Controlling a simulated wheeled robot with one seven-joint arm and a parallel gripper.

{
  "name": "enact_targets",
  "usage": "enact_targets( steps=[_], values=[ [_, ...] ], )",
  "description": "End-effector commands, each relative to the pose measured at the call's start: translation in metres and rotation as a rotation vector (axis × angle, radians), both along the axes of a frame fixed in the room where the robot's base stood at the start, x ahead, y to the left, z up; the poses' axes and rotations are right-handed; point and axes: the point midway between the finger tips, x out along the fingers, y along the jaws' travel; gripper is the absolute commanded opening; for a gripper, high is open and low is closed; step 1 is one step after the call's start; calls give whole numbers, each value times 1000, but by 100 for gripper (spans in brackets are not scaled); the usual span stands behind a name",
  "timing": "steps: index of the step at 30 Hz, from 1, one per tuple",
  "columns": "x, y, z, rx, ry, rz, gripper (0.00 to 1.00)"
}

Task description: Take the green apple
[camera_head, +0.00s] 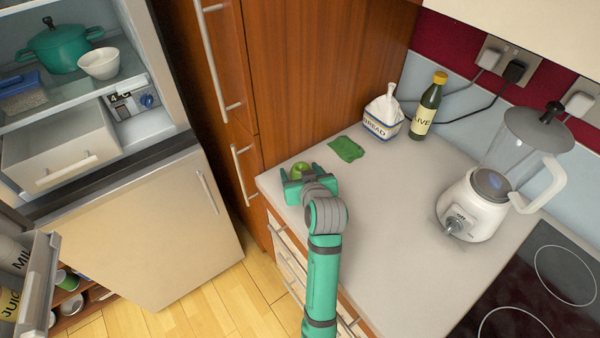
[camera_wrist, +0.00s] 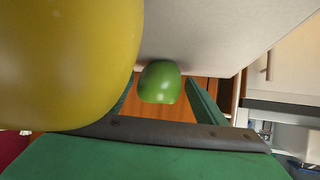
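The green apple (camera_head: 301,168) sits near the left edge of the counter, partly hidden by my gripper (camera_head: 300,172) in the head view. It also shows in the wrist view (camera_wrist: 160,82), between the two teal fingers of my gripper (camera_wrist: 162,98). The fingers are apart, one on each side of the apple, with some gap visible at the right finger. The gripper looks open and not closed on the apple. Whether the left finger touches the apple is hard to tell.
A large yellow rounded thing (camera_wrist: 65,60) is very close to the wrist camera. A green cloth (camera_head: 346,149), a bread bag (camera_head: 382,115), an olive bottle (camera_head: 428,108) and a blender (camera_head: 480,205) stand on the counter (camera_head: 400,240). A tall wooden cabinet (camera_head: 310,70) rises behind.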

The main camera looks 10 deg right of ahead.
Motion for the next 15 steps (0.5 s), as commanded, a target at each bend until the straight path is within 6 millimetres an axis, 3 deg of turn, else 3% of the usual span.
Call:
enact_targets(
  steps=[1,5,15],
  values=[
    [0,-1,0,0,0,-1,53],
    [-1,-2,0,0,0,-4,22],
    [-2,-7,2,0,-1,-10,21]
  ],
)
